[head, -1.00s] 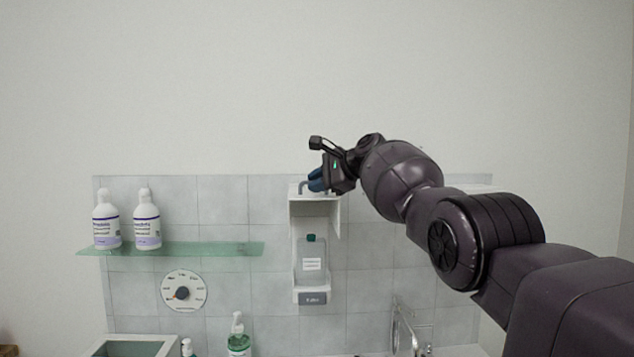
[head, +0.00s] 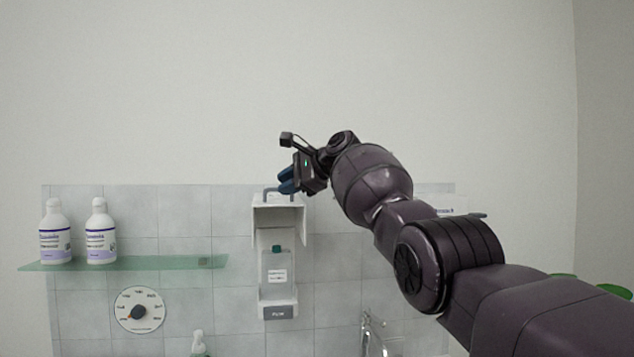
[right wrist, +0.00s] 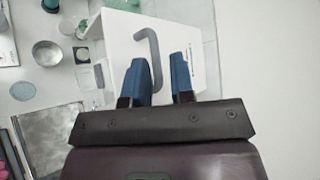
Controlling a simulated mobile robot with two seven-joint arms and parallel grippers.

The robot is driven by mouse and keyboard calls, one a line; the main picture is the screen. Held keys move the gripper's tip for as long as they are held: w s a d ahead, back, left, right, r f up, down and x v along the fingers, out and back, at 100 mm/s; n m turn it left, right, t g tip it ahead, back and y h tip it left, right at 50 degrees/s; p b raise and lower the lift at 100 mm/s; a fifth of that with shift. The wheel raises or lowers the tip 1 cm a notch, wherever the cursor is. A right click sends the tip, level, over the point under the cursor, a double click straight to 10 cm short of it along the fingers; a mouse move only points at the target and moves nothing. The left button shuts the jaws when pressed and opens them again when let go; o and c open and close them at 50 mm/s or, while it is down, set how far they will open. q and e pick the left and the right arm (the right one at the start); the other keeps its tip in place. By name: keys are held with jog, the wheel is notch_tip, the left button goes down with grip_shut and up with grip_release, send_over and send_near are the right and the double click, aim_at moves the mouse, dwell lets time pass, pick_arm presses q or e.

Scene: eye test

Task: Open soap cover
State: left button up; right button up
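The soap dispenser's white cover (head: 280,213) is on the tiled wall, above a clear bottle with a green cap (head: 278,266). A grey bent handle (head: 268,193) stands on top of the cover. My right gripper (head: 285,181) is at the top of the dispenser, just right of the handle. In the right wrist view, the blue fingers (right wrist: 160,80) are apart, and the grey handle (right wrist: 156,62) shows in the gap, close to the left finger. Whether they touch is unclear. The white cover (right wrist: 118,40) lies beyond. My left gripper is not in view.
A glass shelf (head: 160,262) with two white bottles (head: 55,232) is left of the dispenser. A round dial (head: 139,310) is below it. A faucet (head: 375,335) stands at lower right. The wall above is bare.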

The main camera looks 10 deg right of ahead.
jog(key=shift+d+f+b, duration=0.45)
jog(key=shift+d+b, duration=0.05)
jog(key=shift+b, duration=0.25)
jog(key=shift+s+d+r, duration=0.3)
jog(key=shift+r, duration=0.1)
jog(key=shift+s+d+r, duration=0.15)
jog(key=shift+d+r, duration=0.05)
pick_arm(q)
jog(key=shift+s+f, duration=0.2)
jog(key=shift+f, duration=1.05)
pick_arm(e)
jog(key=v, duration=0.7)
jog(key=shift+a, duration=0.15)
